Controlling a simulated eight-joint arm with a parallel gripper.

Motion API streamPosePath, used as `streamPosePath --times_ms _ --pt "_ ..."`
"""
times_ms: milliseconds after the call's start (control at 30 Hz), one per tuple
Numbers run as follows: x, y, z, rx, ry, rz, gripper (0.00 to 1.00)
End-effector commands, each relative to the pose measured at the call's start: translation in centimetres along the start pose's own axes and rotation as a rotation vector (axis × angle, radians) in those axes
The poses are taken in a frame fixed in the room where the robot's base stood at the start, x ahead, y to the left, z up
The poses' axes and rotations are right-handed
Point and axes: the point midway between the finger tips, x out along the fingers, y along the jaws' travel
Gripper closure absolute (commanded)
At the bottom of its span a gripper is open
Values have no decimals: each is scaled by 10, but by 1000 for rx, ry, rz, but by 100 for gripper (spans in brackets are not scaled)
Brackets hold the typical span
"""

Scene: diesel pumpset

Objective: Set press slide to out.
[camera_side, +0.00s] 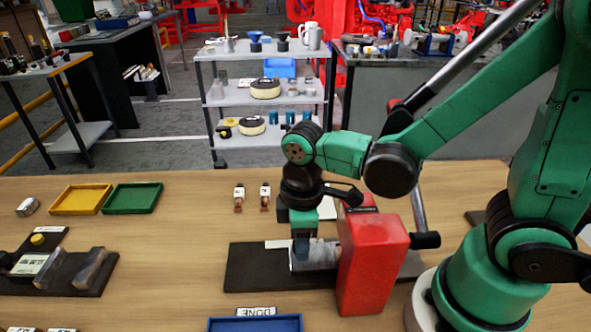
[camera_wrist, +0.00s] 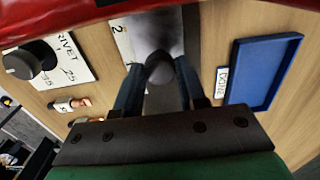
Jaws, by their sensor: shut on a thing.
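The press is a red upright block (camera_side: 370,265) on a dark base plate (camera_side: 250,270) on the wooden table. Its grey metal slide (camera_side: 322,254) sticks out from the block's left side; it also shows in the wrist view (camera_wrist: 150,32). A dark round knob (camera_wrist: 160,68) stands on the slide. My gripper (camera_side: 301,246) points down at the slide, left of the red block. In the wrist view my gripper's two fingers (camera_wrist: 158,88) stand on either side of the knob, shut on it. The fingers partly hide the knob in the side view.
A blue tray (camera_side: 255,324) with a DONE label (camera_side: 256,311) lies in front of the press. Two small labelled parts (camera_side: 265,197) lie behind it. Yellow (camera_side: 80,199) and green (camera_side: 132,198) trays and a dark fixture (camera_side: 60,268) are at left. A black lever handle (camera_side: 426,240) sticks out right of the press.

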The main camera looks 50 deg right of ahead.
Motion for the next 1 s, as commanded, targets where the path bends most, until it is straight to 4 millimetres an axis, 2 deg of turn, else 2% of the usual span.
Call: streamPosePath --times_ms 667,767,1000 --pt "0 -1 -3 -2 -1 -5 100" --pt "0 0 -17 -4 -1 -5 100" --pt "0 0 -74 -5 0 -3 100"
